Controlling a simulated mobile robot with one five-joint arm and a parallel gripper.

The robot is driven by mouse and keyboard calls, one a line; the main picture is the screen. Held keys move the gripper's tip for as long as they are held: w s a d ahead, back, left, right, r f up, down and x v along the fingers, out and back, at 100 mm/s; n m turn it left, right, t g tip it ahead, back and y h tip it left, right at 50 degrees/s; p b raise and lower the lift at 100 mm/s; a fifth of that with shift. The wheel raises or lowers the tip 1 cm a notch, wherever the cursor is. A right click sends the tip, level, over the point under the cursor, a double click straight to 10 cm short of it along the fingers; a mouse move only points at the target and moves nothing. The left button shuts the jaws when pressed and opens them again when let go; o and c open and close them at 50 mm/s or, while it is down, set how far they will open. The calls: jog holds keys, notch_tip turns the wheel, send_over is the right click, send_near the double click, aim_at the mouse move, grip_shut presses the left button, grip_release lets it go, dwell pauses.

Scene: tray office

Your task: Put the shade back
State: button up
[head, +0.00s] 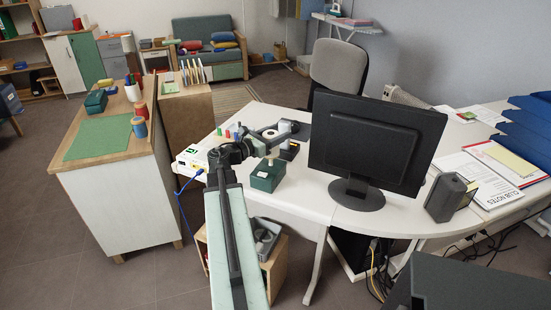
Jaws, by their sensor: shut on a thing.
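My gripper (277,131) is over the left part of the white desk, at the far end of my arm. It is shut on a small whitish rounded piece (284,126), which looks like the shade; the gripper's dark parts hide some of it, so its full shape cannot be told. A dark green box (267,178) with a small pale upright piece on top stands on the desk just below the gripper in the picture. I cannot tell whether it is the shade's base. A similar green box (96,102) stands on the wooden-topped counter at left.
A black monitor (377,140) stands on the white desk (305,190), right of my gripper. A white box (193,158) and small coloured pieces are at the desk's left end. The counter (88,163) holds spools and a green mat.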

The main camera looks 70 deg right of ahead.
jog(key=shift+f+b, duration=1.95)
jog(key=shift+f, duration=0.55)
jog(key=o, duration=1.4)
jog(key=shift+r, duration=0.1)
